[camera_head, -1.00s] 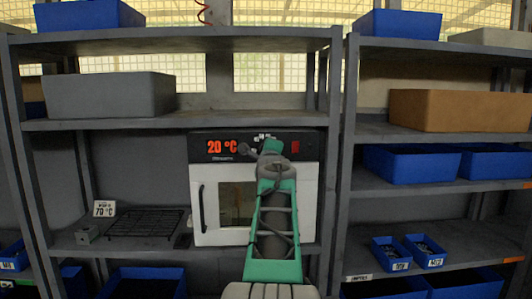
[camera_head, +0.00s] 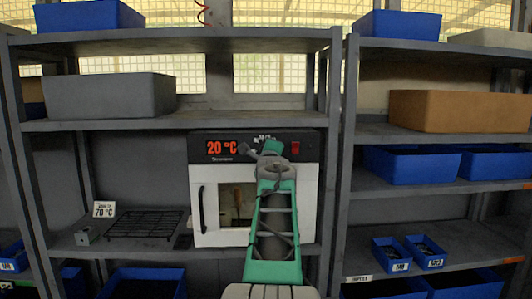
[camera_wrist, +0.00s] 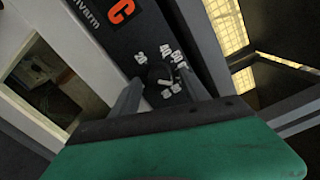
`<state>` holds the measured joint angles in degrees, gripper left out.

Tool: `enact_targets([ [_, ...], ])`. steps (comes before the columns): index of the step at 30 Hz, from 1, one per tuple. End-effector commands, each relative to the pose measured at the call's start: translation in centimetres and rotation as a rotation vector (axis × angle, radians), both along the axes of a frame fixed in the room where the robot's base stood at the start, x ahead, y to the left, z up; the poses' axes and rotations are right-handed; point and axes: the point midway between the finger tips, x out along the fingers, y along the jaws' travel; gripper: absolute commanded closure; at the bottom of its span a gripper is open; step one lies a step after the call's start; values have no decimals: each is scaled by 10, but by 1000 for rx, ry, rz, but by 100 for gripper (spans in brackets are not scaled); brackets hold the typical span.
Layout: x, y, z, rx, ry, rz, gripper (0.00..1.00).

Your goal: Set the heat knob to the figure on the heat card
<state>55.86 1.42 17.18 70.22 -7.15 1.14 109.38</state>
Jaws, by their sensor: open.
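The heat card (camera_head: 103,209) is a small white card on the left of the middle shelf, and it reads 70 °C. The white oven (camera_head: 310,198) has a black panel with a red display (camera_head: 222,148) reading 20 °C. The heat knob (camera_wrist: 159,73) is small and dark on that panel in the wrist view, ringed by white figures, with 20 and 40 legible. Its pointer setting cannot be made out. My gripper (camera_wrist: 158,79) is open at the panel, its fingers on either side of the knob. In the head view my arm hides the knob.
A red switch (camera_head: 295,148) sits on the panel right of my wrist. The oven door handle (camera_head: 201,208) is at the left of the door. A black wire rack (camera_head: 145,224) and a small grey block (camera_head: 84,236) lie left of the oven. A shelf post (camera_head: 344,170) stands to the right.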

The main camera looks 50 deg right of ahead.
Motion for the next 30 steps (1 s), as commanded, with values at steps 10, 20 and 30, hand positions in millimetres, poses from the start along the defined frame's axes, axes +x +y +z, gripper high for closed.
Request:
enact_targets([
  [10, -34, 38, 0, -2, -2, -1, 46],
  [20, -52, 59, -1, 1, 1, 0, 46],
  [30, -42, 70, -3, -4, 44, 22, 46],
])
